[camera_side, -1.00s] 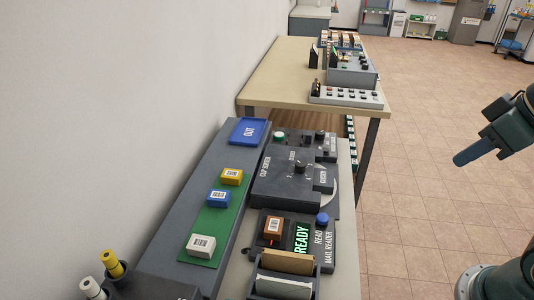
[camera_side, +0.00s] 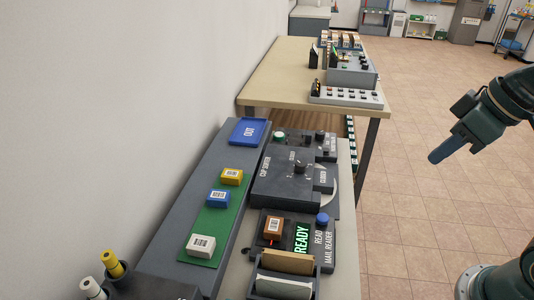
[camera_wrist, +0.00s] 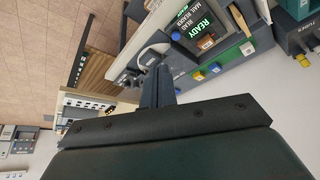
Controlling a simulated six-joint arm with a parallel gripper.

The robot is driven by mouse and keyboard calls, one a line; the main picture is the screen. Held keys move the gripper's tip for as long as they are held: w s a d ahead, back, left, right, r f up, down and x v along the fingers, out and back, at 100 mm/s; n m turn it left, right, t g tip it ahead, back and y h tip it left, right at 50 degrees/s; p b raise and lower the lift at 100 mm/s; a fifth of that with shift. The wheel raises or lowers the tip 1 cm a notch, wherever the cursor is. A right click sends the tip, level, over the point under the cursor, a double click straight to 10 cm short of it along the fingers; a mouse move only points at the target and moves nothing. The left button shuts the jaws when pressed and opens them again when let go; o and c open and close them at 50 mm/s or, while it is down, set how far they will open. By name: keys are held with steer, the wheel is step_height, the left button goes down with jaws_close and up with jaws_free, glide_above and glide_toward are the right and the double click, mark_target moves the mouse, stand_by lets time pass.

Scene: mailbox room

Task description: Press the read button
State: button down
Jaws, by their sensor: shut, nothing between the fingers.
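The read button is a round blue knob (camera_side: 322,219) on the dark mail reader (camera_side: 290,236), beside the label READ. The reader's screen (camera_side: 302,238) shows READY in green. A brown coded block (camera_side: 273,228) sits on the reader. In the wrist view the blue button (camera_wrist: 176,36) and the screen (camera_wrist: 194,27) are beyond the fingers. My gripper (camera_side: 433,158) is shut and empty, above the floor to the right of the reader and well apart from the button. It also shows in the wrist view (camera_wrist: 158,72).
The cup sorter (camera_side: 293,180) stands behind the reader. Yellow, blue and white blocks lie on a green strip (camera_side: 222,208) at left, with a blue OUT tray (camera_side: 248,131) beyond. A wooden table (camera_side: 275,75) stands at the back. Space between gripper and reader is open.

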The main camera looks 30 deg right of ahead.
steer(key=w+a+f+n+g+y, duration=0.25)
steer(key=w+f, duration=0.25)
steer(key=w, duration=0.4)
steer(key=n+g+y, duration=0.1)
steer(key=n+y, duration=0.2)
steer(key=y, duration=0.3)
glide_above(319, 219)
steer(key=d, duration=0.2)
step_height(319, 219, down, 9)
steer(key=shift+s+d, duration=0.2)
steer(key=shift+f, duration=0.1)
steer(key=shift+f, duration=0.15)
steer(key=shift+f, duration=4.25)
steer(key=shift+f, duration=0.9)
